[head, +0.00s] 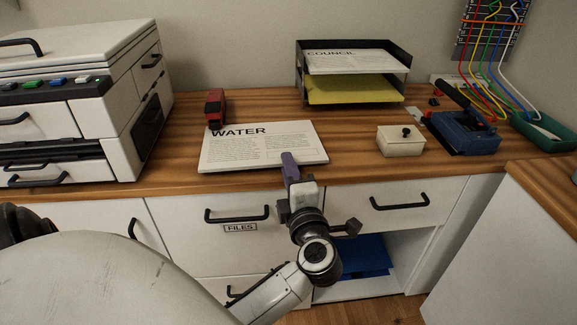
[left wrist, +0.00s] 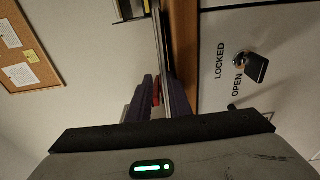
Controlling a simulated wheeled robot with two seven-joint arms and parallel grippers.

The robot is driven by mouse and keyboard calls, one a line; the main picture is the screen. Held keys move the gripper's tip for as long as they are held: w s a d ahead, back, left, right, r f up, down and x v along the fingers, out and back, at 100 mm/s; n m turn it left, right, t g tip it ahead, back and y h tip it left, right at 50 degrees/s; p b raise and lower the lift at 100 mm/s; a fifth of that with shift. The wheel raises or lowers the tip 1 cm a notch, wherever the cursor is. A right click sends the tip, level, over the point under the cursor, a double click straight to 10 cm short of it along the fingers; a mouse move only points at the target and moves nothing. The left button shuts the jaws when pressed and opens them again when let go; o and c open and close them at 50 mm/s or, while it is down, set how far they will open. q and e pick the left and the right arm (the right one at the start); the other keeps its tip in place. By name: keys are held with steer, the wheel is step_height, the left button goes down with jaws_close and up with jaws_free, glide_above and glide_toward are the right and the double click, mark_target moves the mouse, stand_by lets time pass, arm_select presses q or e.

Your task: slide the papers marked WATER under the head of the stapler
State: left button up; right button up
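The white papers marked WATER (head: 255,148) lie flat near the desk's front edge. The red stapler (head: 215,106) stands behind their back left part, its near end close to the papers' back edge. I cannot tell whether any paper is under its head. My left gripper (head: 290,163) is at the papers' front edge, right of their middle, with one purple finger above them. In the left wrist view, the purple fingers (left wrist: 158,98) stand either side of the papers' edge (left wrist: 166,45), with a gap showing some red of the stapler (left wrist: 155,92). My right gripper is not in view.
A white printer (head: 70,105) stands left. A black tray rack (head: 352,75) with COUNCIL papers stands behind. A cream box (head: 400,141), a blue device (head: 462,132) and a green tray (head: 545,131) are right. The desk between papers and rack is clear.

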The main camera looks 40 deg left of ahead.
arm_select(q)
steer(key=shift+o, duration=0.2)
steer(key=shift+w+a+f, duration=0.1)
steer(key=shift+a+f, duration=0.05)
steer(key=shift+a, duration=0.1)
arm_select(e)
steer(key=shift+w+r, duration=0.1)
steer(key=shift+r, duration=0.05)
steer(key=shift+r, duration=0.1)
arm_select(q)
step_height(320, 180, up, 11)
steer(key=p, duration=0.3)
steer(key=shift+d+f+p, duration=0.2)
steer(key=shift+d+p, duration=0.05)
steer(key=shift+p, duration=0.05)
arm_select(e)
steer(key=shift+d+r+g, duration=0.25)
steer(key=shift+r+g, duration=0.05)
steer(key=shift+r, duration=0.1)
arm_select(q)
steer(key=shift+s+f, duration=0.1)
steer(key=shift+s, duration=0.1)
